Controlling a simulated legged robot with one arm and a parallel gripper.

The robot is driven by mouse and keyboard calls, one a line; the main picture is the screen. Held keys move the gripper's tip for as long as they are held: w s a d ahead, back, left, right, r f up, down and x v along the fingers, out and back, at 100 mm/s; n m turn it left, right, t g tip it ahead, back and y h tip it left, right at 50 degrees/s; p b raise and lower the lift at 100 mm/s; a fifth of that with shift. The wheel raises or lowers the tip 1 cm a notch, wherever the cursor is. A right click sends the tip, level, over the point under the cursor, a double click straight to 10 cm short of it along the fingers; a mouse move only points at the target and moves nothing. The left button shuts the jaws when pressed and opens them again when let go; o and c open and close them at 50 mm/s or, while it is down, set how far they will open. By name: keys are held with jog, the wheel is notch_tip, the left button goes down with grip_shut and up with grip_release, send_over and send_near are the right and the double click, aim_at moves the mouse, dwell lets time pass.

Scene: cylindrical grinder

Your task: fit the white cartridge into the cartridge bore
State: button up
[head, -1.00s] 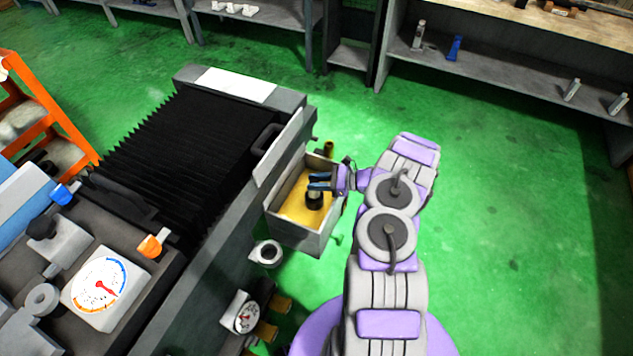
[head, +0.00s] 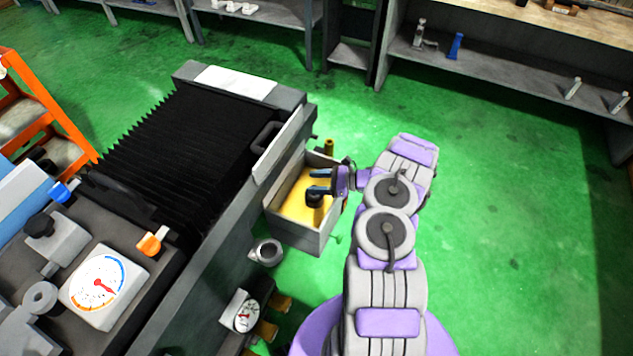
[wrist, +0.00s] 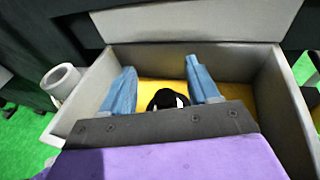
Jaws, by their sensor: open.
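My gripper (head: 318,182) is open over the grey box on the machine's side, its two blue fingers apart. In the wrist view the fingers (wrist: 158,86) reach down into the box, with a black rounded piece (wrist: 162,98) showing small white patches between them. The same black piece (head: 314,199) shows in the head view; its lower part is hidden, and I cannot tell whether it belongs to the white cartridge. A pale hollow cylinder (head: 267,252) on the machine's side, just outside the box, has an open round mouth that may be the cartridge bore; it also shows in the wrist view (wrist: 61,80).
The grey box (head: 291,237) has raised walls and a yellow floor (head: 291,207). A dial gauge (head: 242,317) and brass fittings sit below the hollow cylinder. The machine with black bellows (head: 175,150) fills the left. Green floor lies clear on the right.

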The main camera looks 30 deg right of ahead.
jog(key=p+v, duration=0.3)
jog(key=v, duration=1.4)
jog(key=shift+d+f, duration=0.2)
jog(key=shift+r, duration=0.1)
